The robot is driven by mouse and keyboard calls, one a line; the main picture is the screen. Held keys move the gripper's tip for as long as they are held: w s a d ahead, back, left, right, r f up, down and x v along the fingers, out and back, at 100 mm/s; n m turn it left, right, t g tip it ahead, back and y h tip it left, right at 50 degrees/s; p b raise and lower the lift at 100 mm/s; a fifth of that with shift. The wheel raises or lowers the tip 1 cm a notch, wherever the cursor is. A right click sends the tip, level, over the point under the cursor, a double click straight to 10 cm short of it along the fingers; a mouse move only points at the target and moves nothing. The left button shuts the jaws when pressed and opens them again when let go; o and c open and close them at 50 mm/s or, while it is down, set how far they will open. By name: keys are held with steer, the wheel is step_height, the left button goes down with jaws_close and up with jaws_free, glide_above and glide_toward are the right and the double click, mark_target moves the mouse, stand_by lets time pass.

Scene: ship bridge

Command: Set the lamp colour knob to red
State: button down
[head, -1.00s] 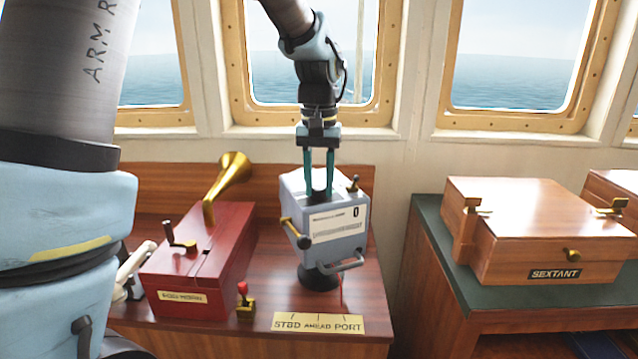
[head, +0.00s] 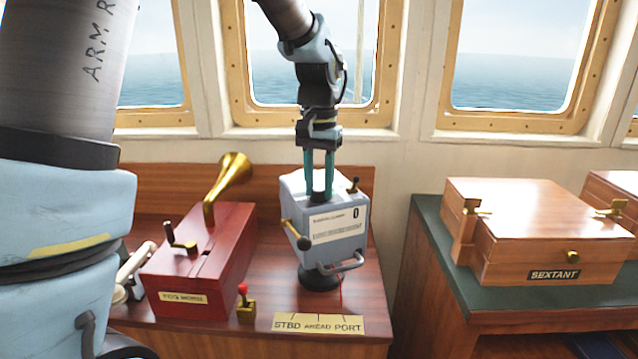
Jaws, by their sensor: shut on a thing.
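The signal lamp is a pale blue-grey box (head: 336,250) on a round black base, standing on the wooden console. A dark knob (head: 318,196) sits on its top face. My gripper (head: 318,192) comes straight down from above, and its two teal fingers are shut on this knob. The fingers partly hide the knob, and I cannot read any colour marking on it. The lamp's front has a white label with a 0. A small black lever (head: 353,185) stands at the top right, and a brass handle (head: 294,233) is on the left side.
A red box (head: 195,265) with a crank and a brass horn (head: 232,175) stands left of the lamp. A small red-tipped lever (head: 243,300) and a brass STBD AHEAD PORT plate (head: 318,323) are in front. A wooden sextant box (head: 540,230) is at right. Windows are behind.

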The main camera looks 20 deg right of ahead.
mark_target(319, 189)
steer(key=m+p, duration=0.1)
steer(key=m, duration=0.3)
steer(key=shift+r+m, duration=0.1)
steer(key=shift+m, duration=0.2)
steer(key=m+p, duration=0.1)
steer(key=m, duration=0.3)
steer(key=shift+m, duration=0.3)
steer(key=c, duration=0.5)
jaws_free()
steer(key=shift+c, duration=0.2)
step_height(319, 189, up, 11)
steer(key=b, duration=0.2)
steer(key=shift+f, duration=0.2)
